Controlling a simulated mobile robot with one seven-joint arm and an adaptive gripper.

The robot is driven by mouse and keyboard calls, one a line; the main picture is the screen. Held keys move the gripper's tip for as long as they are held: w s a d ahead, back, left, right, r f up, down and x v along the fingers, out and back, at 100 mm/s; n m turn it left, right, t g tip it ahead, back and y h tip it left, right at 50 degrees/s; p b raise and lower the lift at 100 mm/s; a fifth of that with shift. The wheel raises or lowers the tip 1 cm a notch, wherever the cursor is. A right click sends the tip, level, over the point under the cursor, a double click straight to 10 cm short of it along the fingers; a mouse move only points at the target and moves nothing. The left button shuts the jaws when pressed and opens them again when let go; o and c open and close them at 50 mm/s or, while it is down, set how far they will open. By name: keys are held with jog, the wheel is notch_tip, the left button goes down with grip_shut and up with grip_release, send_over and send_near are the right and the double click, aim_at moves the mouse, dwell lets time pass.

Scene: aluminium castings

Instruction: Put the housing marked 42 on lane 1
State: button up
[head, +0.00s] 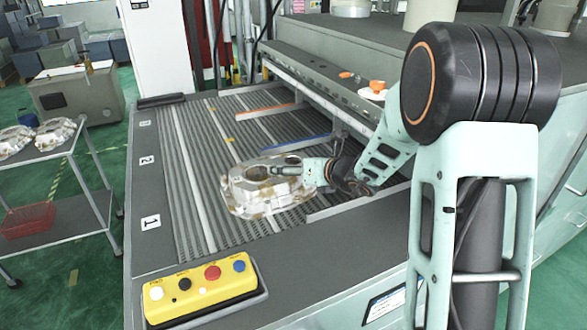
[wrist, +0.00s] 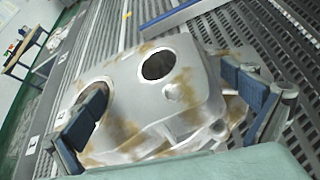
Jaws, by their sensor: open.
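A rough cast aluminium housing (head: 262,188) with brown stains sits on the ribbed conveyor bed, near the sign 1 (head: 150,222) and level with lane 1, between the blue rail (head: 296,146) and the front grey rail. No number can be read on it, so I cannot tell if it is 42. My gripper (head: 292,170) reaches over it from the right. In the wrist view my gripper (wrist: 168,110) is open, with blue-padded fingers on either side of the housing (wrist: 150,105). I cannot tell whether the pads touch it.
Signs 2 (head: 147,160) and 3 mark the lanes behind; their bed is clear. A yellow button box (head: 200,290) stands at the front left corner. More castings (head: 55,133) lie on a trolley at left. A grey ledge (head: 315,75) holds orange items.

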jog(key=v, duration=1.1)
jog(key=shift+f, duration=0.15)
